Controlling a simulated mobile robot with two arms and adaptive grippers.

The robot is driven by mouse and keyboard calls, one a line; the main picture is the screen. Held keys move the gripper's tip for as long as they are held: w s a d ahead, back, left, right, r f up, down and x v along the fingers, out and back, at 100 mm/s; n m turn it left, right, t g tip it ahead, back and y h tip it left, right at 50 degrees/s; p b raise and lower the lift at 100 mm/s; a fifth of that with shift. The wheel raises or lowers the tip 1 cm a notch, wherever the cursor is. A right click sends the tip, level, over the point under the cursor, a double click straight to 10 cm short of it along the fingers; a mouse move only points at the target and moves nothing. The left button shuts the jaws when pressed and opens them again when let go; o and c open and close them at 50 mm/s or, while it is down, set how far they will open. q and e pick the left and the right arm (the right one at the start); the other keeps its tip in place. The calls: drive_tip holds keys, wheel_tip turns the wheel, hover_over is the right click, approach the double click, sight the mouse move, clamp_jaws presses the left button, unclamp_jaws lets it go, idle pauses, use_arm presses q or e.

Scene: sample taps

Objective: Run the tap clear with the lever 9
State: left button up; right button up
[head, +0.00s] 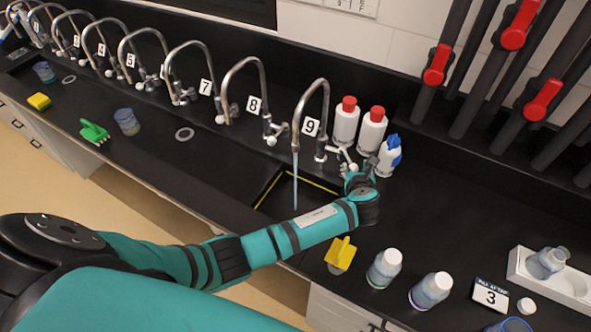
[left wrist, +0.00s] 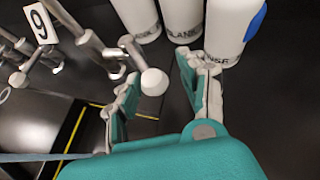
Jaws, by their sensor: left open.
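Tap 9 (head: 314,85) is a curved steel tap with a tag (head: 311,127) reading 9; a stream of water (head: 295,182) runs from its spout into the sink. Its lever (head: 343,156) sits at the right of the tap base and ends in a white knob (left wrist: 154,82). My left gripper (head: 360,178) is at the lever, and its open fingers show in the left wrist view (left wrist: 160,75). The knob lies between the fingertips, nearer the left finger; I cannot tell whether they touch. My right gripper is not in view.
Two white bottles with red caps (head: 346,122) (head: 371,129) and a spray bottle (head: 388,156) stand close behind my left gripper. The dark sink (head: 270,203) has yellow edging. Capped bottles (head: 384,268) (head: 430,291) and a yellow object (head: 341,253) stand nearer on the counter.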

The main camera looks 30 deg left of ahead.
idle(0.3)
use_arm(q)
drive_tip(key=shift+a+r+p, duration=0.1)
drive_tip(key=shift+a+p, duration=0.15)
drive_tip(key=shift+p, duration=0.05)
drive_tip(key=shift+s+a+r+p, duration=0.1)
drive_tip(key=shift+s+a+p, duration=0.15)
drive_tip(key=shift+a+p, duration=0.25)
drive_tip(key=shift+s+a+p, duration=0.2)
drive_tip(key=shift+a+p, duration=0.25)
drive_tip(key=shift+a, duration=0.05)
drive_tip(key=s+a, duration=0.2)
drive_tip(key=a, duration=0.2)
drive_tip(key=v, duration=0.6)
drive_tip(key=shift+d, duration=0.45)
